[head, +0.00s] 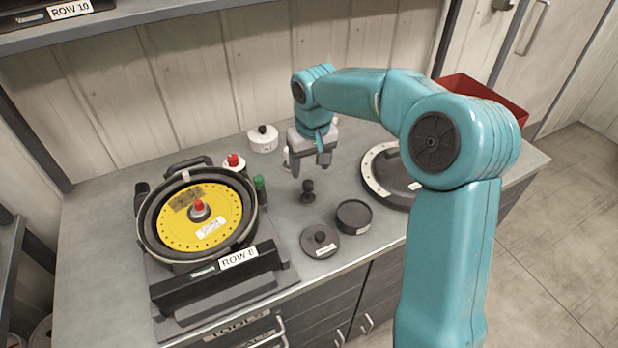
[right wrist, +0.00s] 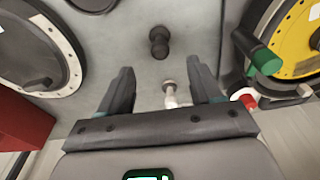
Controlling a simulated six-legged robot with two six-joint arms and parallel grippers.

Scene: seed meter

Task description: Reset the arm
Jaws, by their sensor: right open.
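My right gripper (head: 310,168) hangs from the teal arm over the middle of the bench, with its jaws open and nothing between them. Its two fingers also show apart in the right wrist view (right wrist: 162,80). A small black knobbed piece (head: 307,191) stands on the bench just in front of the gripper; it also shows in the right wrist view (right wrist: 159,42). A small pale piece (right wrist: 169,95) appears between and beyond the fingers in that view, mostly hidden behind the gripper in the head view. My left gripper is not in view.
The seed meter with a yellow disc (head: 225,217) sits left, labelled ROW 8. A black lid (head: 320,241) and black cup (head: 354,217) lie in front. A white pot (head: 263,142) is behind. A ringed black cover (head: 377,182) and red bin (head: 480,92) are right.

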